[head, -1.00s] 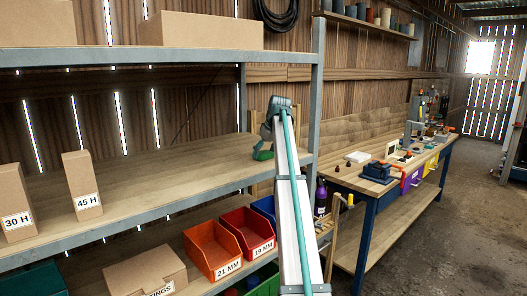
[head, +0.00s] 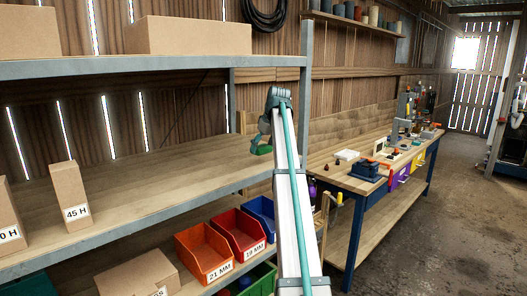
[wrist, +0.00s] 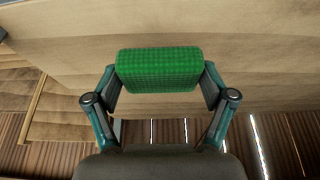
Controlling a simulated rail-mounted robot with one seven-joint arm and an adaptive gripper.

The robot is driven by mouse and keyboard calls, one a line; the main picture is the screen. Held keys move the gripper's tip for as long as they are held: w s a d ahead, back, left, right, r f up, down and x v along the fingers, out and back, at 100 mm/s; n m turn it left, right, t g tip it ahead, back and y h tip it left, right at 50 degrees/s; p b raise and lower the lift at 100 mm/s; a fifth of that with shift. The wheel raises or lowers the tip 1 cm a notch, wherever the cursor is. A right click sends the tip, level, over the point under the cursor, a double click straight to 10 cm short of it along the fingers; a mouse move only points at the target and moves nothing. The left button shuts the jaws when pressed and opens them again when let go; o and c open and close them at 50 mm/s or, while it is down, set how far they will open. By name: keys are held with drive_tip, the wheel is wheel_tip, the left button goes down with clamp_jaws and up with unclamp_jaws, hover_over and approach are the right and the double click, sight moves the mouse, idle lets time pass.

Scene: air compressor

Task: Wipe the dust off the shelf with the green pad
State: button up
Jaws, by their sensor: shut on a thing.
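My gripper (wrist: 160,78) is shut on the green pad (wrist: 158,70), a rounded block with a fine grid texture held crosswise between its two fingers. In the head view the pad (head: 261,149) is at the right end of the middle wooden shelf (head: 140,185), near the grey front post. I cannot tell whether it touches the board. The wrist view shows the pale board (wrist: 255,35) behind the pad, with slightly uneven tone. I cannot make out clear dust.
A box marked 45 H (head: 70,195) and another box (head: 8,215) stand on the shelf's left part. The middle of the shelf is clear. A grey post (head: 304,110) and upper shelf (head: 180,65) frame it. Orange (head: 205,252) and red (head: 238,235) bins sit below.

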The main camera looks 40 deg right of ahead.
drive_tip(key=shift+r+p, duration=0.55)
drive_tip(key=shift+r, duration=1.1)
